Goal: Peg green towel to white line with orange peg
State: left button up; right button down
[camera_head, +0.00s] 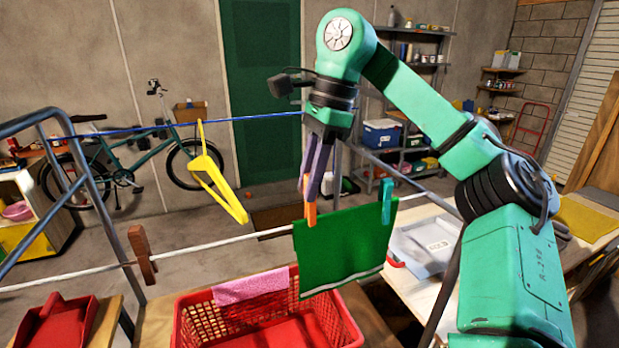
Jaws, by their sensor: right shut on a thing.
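The green towel (342,250) hangs at the white line (215,244), its top edge level with the line. A teal peg (387,201) sits at its top right corner. The orange peg (310,213) is at its top left corner, overlapping the top edge; whether it clips both towel and line I cannot tell. My right gripper (312,188) points down from above and is shut on the orange peg, whose upper part is partly hidden by the fingers. My left gripper is not in view.
A brown peg (142,256) sits on the white line at left. A yellow hanger (217,181) hangs from the blue line (255,117) behind. Below are a red basket (345,326) with a pink cloth (250,287) over its rim and a red dustpan (60,322). A grey-white box (425,243) stands right.

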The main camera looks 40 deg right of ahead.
jog(key=shift+f+b, duration=1.3)
jog(key=shift+f, duration=0.75)
jog(key=c, duration=0.6)
grip_release()
jog(key=shift+r, duration=0.1)
jog(key=p+v, duration=0.8)
jog(key=v, duration=0.6)
jog(key=shift+r, duration=0.3)
